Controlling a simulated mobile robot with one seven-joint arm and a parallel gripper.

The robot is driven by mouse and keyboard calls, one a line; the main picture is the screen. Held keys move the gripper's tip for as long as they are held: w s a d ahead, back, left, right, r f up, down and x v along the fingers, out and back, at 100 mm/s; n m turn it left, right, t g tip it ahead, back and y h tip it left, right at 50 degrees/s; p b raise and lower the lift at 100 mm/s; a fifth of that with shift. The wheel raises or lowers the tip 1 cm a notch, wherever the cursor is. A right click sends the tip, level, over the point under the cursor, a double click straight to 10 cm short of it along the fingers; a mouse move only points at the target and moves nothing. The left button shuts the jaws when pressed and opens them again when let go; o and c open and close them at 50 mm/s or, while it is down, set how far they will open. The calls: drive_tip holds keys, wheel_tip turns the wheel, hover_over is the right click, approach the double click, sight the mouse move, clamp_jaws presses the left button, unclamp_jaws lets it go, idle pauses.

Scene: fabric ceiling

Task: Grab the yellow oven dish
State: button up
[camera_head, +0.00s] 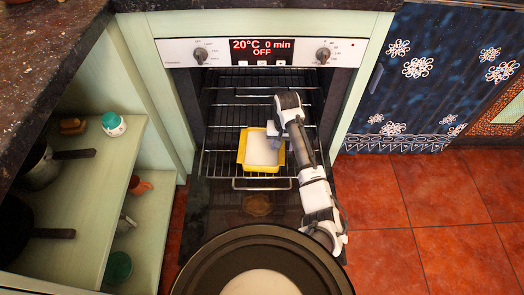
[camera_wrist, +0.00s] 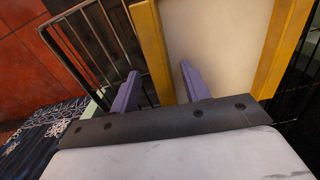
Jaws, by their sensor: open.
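The yellow oven dish (camera_head: 244,150) sits on a wire rack inside the open oven. It is rectangular with a whitish inside. My gripper (camera_head: 272,132) is at the dish's right side, by its far corner, in the head view. In the wrist view, the purple fingers of my gripper (camera_wrist: 160,73) are apart. One yellow wall of the dish (camera_wrist: 152,50) appears between them, with the right finger over the pale inside. I cannot tell whether either finger touches the wall. My arm partly hides the dish's right side in the head view.
The oven door (camera_head: 258,205) is folded down in front. Oven racks (camera_head: 222,120) lie around and behind the dish. Green shelves (camera_head: 75,225) with pots stand at left. A dark patterned panel (camera_head: 425,75) is at right, with clear red floor tiles (camera_head: 420,195) before it.

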drive_tip(key=shift+f, duration=0.2)
clamp_jaws()
drive_tip(key=shift+r, duration=0.1)
